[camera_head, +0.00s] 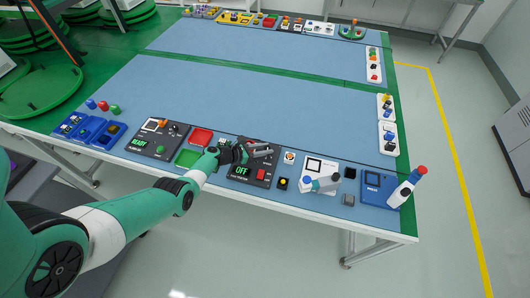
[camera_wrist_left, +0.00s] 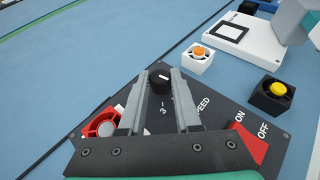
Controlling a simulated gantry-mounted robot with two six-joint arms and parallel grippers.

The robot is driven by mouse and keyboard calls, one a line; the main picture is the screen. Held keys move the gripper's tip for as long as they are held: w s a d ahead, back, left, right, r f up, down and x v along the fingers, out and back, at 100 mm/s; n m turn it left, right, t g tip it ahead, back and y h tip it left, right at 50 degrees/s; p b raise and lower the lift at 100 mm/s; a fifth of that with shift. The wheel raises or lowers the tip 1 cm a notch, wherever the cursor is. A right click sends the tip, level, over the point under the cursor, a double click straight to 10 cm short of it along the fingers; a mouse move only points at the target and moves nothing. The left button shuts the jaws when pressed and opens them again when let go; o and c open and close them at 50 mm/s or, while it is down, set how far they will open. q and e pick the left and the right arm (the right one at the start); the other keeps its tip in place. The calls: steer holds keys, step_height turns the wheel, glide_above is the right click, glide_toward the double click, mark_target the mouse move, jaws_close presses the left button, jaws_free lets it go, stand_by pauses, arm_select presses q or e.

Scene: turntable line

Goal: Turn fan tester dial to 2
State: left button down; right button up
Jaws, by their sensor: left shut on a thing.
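The fan tester (camera_head: 243,172) is a dark panel on the near side of the table, with a green OFF display in the head view. Its panel (camera_wrist_left: 195,95) in the wrist view has a SPEED label, a visible 3 mark and a red ON/OFF switch (camera_wrist_left: 243,146). The black dial (camera_wrist_left: 160,79) has a white pointer line and sits between the fingertips of my left gripper (camera_wrist_left: 160,77). My left gripper (camera_head: 268,151) is shut on the dial, over the panel's far side. The dial is hidden in the head view. My right gripper is not in view.
A dark panel with a READY display (camera_head: 158,138) stands left of the tester. An orange-button box (camera_wrist_left: 198,58) and a yellow-button box (camera_wrist_left: 272,94) stand close by on the right. A white device (camera_head: 322,178) stands further right. The blue mat (camera_head: 255,98) beyond is clear.

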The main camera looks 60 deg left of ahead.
arm_select(q)
steer(key=shift+a+f+m+h+b, duration=0.1)
steer(key=shift+a+m+h+b, duration=0.05)
steer(key=shift+m+h+b, duration=0.75)
steer(key=c, duration=0.6)
jaws_free()
